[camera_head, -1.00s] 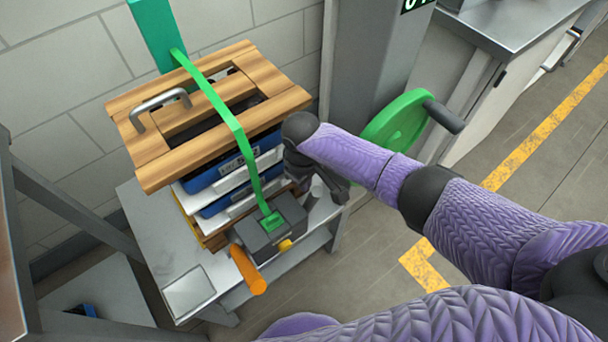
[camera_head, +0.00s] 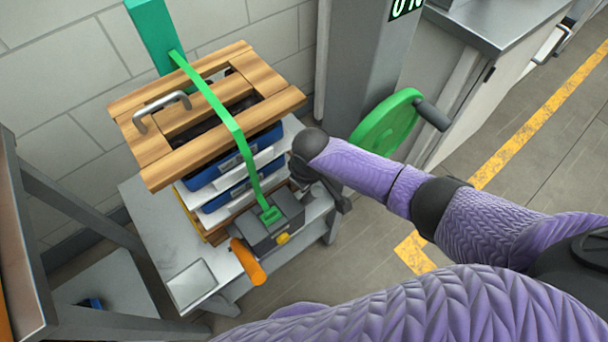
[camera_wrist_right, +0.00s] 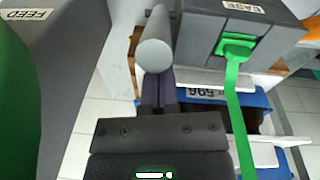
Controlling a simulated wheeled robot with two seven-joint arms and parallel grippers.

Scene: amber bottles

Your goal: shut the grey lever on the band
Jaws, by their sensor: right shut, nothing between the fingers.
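The grey lever (camera_wrist_right: 154,45) shows in the right wrist view as a rounded bar beside the dark grey band box (camera_wrist_right: 235,28). In the head view I cannot make it out apart from my gripper. The green band (camera_head: 228,120) runs over the wooden frame and down into the band box (camera_head: 272,228). My right gripper (camera_wrist_right: 158,92) is shut and empty; its fingertips lie just behind the lever's rounded end, partly hidden by it. I cannot tell whether they touch. In the head view my right gripper (camera_head: 325,185) is at the box's right side. My left gripper is out of view.
An orange handle (camera_head: 248,262) and a yellow knob (camera_head: 283,238) stick out of the box front. The wooden frame (camera_head: 165,165) tops a stack of blue and white trays on a grey table (camera_head: 150,230). A green handwheel (camera_head: 386,122) stands behind my right arm.

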